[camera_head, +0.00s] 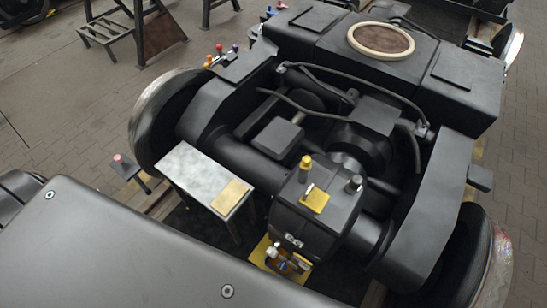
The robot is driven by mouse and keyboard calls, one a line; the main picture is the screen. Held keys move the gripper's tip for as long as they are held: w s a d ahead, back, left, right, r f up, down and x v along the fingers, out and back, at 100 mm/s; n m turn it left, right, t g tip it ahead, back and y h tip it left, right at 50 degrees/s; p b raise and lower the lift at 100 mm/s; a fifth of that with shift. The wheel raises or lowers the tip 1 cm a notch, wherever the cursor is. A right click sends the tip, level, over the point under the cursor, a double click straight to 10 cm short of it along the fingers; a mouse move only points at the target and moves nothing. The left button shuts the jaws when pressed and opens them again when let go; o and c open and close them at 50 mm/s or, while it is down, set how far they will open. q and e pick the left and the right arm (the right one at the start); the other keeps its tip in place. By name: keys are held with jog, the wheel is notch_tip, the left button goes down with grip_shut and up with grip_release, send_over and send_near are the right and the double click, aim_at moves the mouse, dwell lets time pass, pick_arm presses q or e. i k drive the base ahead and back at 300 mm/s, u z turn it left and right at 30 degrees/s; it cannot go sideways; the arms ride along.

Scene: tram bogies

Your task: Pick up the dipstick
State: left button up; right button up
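No part is plainly marked as the dipstick. A dark gearbox housing (300,228) sits in the middle of the bogie frame. On its top stands an upright part with a yellow head (306,162), which may be the dipstick. Beside it a small yellow plate (316,203) lies on the housing with a thin pale piece at its left edge. Neither of my grippers is in view.
A metal side table (190,172) with a tan pad (231,196) stands left of the housing. A yellow tray (259,254) holding small bottles sits low in front. Wheels (150,118) and frame beams flank the housing. Hoses (350,72) cross behind it.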

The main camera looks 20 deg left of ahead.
aim_at(305, 165)
jog(key=u, duration=1.65)
jog(key=k, duration=1.5)
jog(key=z, duration=1.9)
